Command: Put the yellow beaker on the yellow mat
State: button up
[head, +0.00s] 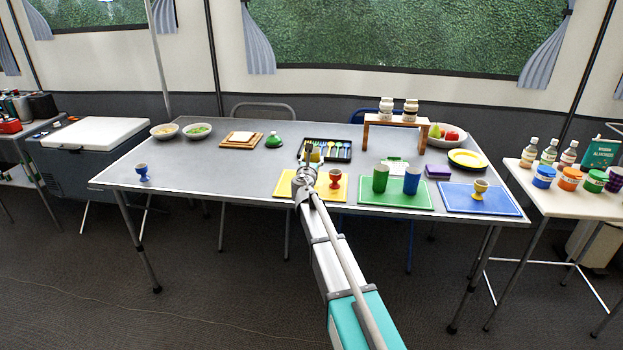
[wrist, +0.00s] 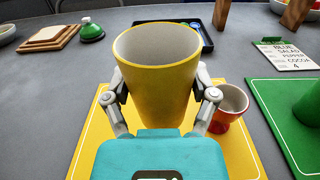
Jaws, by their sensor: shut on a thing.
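The yellow beaker (wrist: 157,88) is upright between the fingers of my gripper (wrist: 160,97), which is shut on it. In the head view the beaker (head: 316,156) is partly hidden by my gripper (head: 308,172). The yellow mat (head: 341,194) lies below and around my gripper; in the wrist view the mat (wrist: 92,140) shows on both sides of the beaker. I cannot tell whether the beaker's base touches the mat. A red egg cup (head: 335,178) stands on the mat, close to the right of the beaker; it also shows in the wrist view (wrist: 230,105).
A green mat (head: 396,203) with a green beaker (head: 380,178) and a blue beaker (head: 412,180) lies to the right. Beyond it is a blue mat (head: 470,206) with a yellow egg cup (head: 480,188). A cutlery tray (head: 344,157) lies behind.

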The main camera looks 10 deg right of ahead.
jog(key=shift+w+d+f+b, duration=0.15)
jog(key=shift+w+f+b, duration=0.55)
jog(key=shift+f, duration=0.25)
jog(key=shift+w+d+f+b, duration=0.1)
jog(key=shift+w+f+b, duration=0.4)
jog(key=shift+f+b, duration=1.45)
jog(key=shift+f, duration=0.05)
jog(key=shift+f, duration=0.15)
jog(key=o, duration=1)
jog(key=shift+c, duration=0.2)
jog(key=shift+r, duration=0.25)
jog(key=v, duration=1.2)
